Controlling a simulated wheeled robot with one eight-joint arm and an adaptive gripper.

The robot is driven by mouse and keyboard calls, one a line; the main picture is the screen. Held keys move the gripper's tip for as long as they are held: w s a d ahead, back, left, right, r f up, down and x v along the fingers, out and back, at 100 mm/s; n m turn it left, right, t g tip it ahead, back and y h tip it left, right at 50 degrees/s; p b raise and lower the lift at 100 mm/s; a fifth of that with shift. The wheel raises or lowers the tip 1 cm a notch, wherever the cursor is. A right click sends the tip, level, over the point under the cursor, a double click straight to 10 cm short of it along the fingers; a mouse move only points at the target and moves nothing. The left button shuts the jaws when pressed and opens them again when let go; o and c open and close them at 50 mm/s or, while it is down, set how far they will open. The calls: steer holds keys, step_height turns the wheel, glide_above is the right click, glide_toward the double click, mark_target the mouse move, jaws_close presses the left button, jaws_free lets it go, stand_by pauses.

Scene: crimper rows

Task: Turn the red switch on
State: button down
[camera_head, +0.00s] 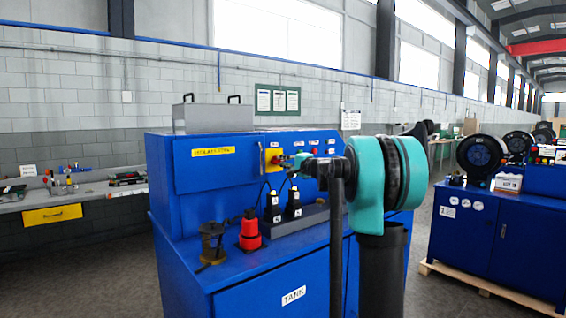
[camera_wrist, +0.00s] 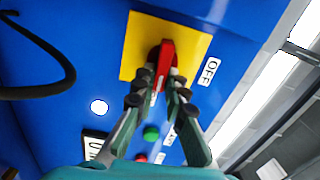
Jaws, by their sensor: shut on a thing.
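The red switch (camera_wrist: 167,54) is a red handle on a yellow plate (camera_wrist: 192,43) on a blue panel. In the wrist view it runs roughly up and down, slightly tilted. An OFF label (camera_wrist: 210,70) is at the plate's right. The yellow plate (camera_head: 272,157) also shows in the head view, partly covered by my gripper (camera_head: 291,160). In the wrist view the two fingers of my gripper (camera_wrist: 160,84) are shut on the red handle, one on each side. The handle's lower part is hidden between the fingertips.
A green button (camera_wrist: 151,133) and a red button (camera_wrist: 141,157) are below the switch in the wrist view. A black cable (camera_wrist: 62,85) loops at left. The blue cabinet (camera_head: 245,295) carries a red-and-black item (camera_head: 249,232) and black devices (camera_head: 272,208) on its ledge.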

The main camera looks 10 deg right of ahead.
steer(key=shift+f+m, duration=0.1)
steer(key=shift+m, duration=0.4)
steer(key=c, duration=1.6)
jaws_free()
steer(key=shift+o, duration=0.2)
steer(key=v, duration=1.2)
